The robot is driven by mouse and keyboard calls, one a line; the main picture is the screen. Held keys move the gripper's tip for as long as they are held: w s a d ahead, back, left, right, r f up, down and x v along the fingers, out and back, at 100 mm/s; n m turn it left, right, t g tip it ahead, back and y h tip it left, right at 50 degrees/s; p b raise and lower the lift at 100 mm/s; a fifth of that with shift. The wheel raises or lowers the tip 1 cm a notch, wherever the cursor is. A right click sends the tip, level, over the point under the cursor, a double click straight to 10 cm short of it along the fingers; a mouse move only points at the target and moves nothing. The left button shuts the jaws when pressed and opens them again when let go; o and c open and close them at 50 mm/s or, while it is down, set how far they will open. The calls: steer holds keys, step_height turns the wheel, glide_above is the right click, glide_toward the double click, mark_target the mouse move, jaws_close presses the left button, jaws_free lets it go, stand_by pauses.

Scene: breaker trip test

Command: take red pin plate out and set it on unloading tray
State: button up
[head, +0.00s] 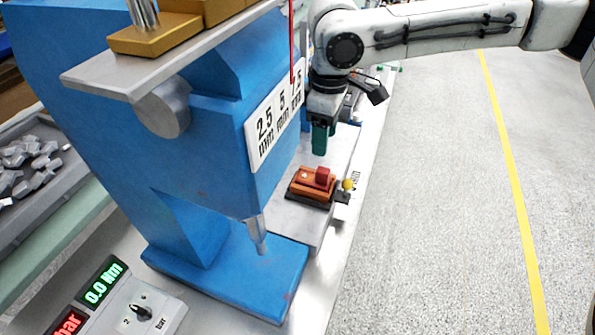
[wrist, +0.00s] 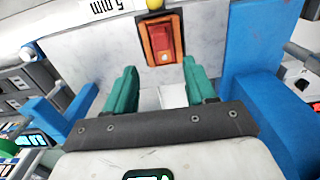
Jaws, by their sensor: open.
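An orange plate with a red block on top (head: 308,187), which looks like the red pin plate, sits on a dark base on a grey metal surface beside the blue press. In the wrist view the plate (wrist: 151,52) lies beyond the fingertips, near the top middle. My gripper (head: 320,143) has green fingers and hangs above and behind the plate in the head view, apart from it. In the wrist view the gripper (wrist: 160,68) is open with nothing between its fingers. I cannot tell for sure which thing is the unloading tray.
The blue press (head: 215,140) stands close left of my gripper, with a white label plate (head: 276,122) on its side. A yellow knob (head: 348,184) is right beside the plate. A tray of grey metal pieces (head: 35,165) is at far left. The floor at right is clear.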

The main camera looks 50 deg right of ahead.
mark_target(318, 168)
steer(key=f, duration=1)
steer(key=shift+w+a+f+p, duration=0.2)
steer(key=shift+w+f+p, duration=0.1)
steer(key=shift+p, duration=0.05)
jaws_close()
